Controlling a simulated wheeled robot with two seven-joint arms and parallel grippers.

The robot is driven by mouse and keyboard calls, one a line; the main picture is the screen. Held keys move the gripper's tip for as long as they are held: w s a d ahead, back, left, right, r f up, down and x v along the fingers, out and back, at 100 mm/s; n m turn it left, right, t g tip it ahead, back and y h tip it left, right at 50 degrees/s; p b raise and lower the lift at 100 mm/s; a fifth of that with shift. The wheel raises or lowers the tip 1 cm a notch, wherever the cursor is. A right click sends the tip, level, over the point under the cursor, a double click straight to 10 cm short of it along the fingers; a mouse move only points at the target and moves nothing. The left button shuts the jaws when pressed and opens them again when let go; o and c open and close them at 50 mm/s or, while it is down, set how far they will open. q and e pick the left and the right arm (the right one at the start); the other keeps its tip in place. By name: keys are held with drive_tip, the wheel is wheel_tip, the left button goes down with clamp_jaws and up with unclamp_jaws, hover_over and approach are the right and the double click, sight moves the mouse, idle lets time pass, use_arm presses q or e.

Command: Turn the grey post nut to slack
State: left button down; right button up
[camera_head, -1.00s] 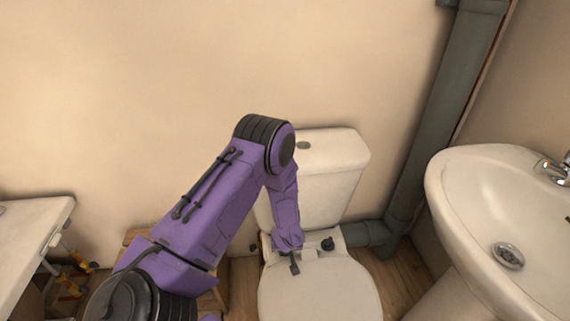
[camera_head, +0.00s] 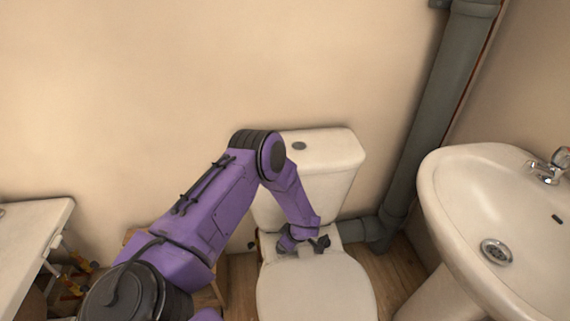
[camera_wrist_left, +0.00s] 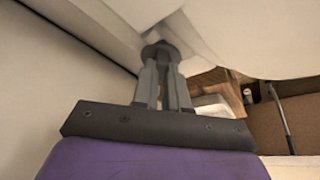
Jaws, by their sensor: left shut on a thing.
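The grey post nut (camera_wrist_left: 160,49) shows in the wrist view as a small dark grey round piece against white ceramic. My left gripper (camera_wrist_left: 162,62) has its two grey fingers shut on it, and the fingertips partly hide it. In the head view, the white toilet (camera_head: 315,291) stands at the lower middle. My left arm reaches down to the back of its seat, just in front of the cistern. The fingertips and nut cannot be made out clearly there. My right gripper is in neither view.
The white cistern (camera_head: 325,182) stands close behind my left wrist. A grey waste pipe (camera_head: 432,120) runs down the wall to the right. A white washbasin (camera_head: 470,200) is at the right and a white worktop (camera_head: 30,235) at the far left.

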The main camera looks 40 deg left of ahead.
use_arm(q)
drive_tip(key=shift+n, duration=0.4)
drive_tip(key=c, duration=1.1)
unclamp_jaws()
drive_tip(key=shift+a+f, duration=0.1)
drive_tip(key=p+v, duration=0.1)
drive_tip(key=v, duration=0.9)
drive_tip(key=shift+w+r, duration=0.15)
drive_tip(key=shift+r, duration=0.1)
